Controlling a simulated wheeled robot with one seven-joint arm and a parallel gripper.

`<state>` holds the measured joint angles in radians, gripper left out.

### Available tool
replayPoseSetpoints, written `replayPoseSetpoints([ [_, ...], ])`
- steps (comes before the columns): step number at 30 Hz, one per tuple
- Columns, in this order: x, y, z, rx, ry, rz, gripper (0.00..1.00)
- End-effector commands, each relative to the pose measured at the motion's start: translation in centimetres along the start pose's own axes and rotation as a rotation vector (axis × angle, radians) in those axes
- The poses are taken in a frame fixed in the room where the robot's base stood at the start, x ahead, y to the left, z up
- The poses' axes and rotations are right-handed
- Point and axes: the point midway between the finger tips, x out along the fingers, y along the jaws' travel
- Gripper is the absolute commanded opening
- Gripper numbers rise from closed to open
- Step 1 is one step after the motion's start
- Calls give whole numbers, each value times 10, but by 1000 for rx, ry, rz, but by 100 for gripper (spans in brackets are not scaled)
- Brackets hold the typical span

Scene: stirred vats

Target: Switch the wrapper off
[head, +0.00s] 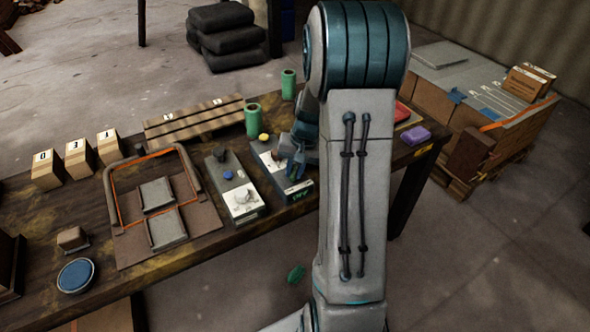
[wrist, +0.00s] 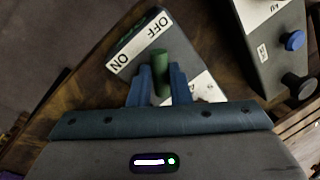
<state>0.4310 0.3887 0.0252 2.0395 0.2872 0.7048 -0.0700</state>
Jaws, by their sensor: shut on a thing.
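A grey control box (wrist: 185,40) with a white plate reading OFF and ON stands on the bench; in the head view the same box (head: 268,160) is partly behind my arm. A green upright lever (wrist: 159,62) rises from it beside the plate. My gripper (wrist: 159,86) is shut on this lever, one blue finger on each side. In the head view my gripper (head: 296,160) is low over the box. Which word the lever is set to, I cannot tell. A second plate on the box is partly hidden by a finger, and I cannot read the machine's name.
A second box (head: 236,190) with a blue button and a dark knob stands to the left. A fenced tray (head: 128,245), lettered cartons (head: 78,158), green cylinders (head: 252,119) and a purple block (head: 414,134) share the bench. A loaded cart (head: 480,130) stands right.

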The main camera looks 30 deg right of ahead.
Motion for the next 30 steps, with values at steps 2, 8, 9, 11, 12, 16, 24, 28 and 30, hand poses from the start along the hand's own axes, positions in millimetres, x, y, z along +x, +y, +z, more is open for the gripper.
replayPoseSetpoints([
  [2, 0, 0, 0, 49, 12, -1, 0],
  [8, 0, 0, 0, 143, 30, 0, 0],
  [9, 0, 0, 0, 157, 33, 0, 0],
  [11, 0, 0, 0, 174, 36, 0, 0],
  [12, 0, 0, 0, 182, 38, -1, 0],
  [16, -1, 0, 0, 201, 42, -1, 0],
  [24, -1, 0, 0, 208, 44, -1, 0],
  [28, -1, 0, 0, 208, 43, -1, 0],
  [30, -1, 0, 0, 208, 43, -1, 28],
])
